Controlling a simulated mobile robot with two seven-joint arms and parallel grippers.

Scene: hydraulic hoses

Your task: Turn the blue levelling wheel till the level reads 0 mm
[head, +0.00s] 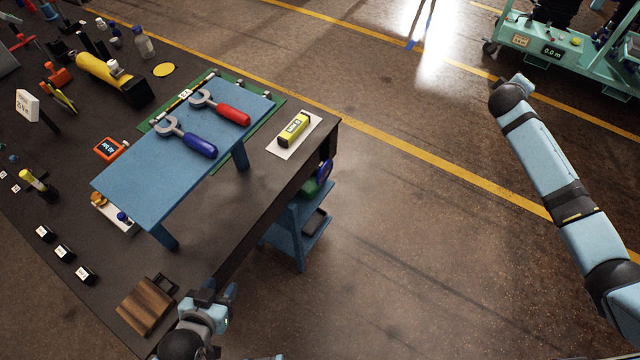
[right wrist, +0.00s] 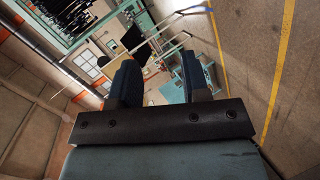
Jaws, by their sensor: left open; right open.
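A small blue knob (head: 123,217), possibly the levelling wheel, shows on a white plate by the front edge of the raised blue bench top. A blue round part (head: 325,171) also shows at the right end of the table; I cannot tell which is the wheel. An orange-framed display (head: 109,148) stands behind the bench top; its reading is too small to make out. My left gripper (head: 222,286) is open and empty at the table's near edge, apart from both blue parts. My right gripper (right wrist: 160,72) is open and empty, away from the table.
Red-handled (head: 232,114) and blue-handled (head: 200,146) tools lie on the blue bench top (head: 150,191). A yellow device (head: 293,129) lies on a white sheet. A wooden block (head: 146,305) sits near my left gripper.

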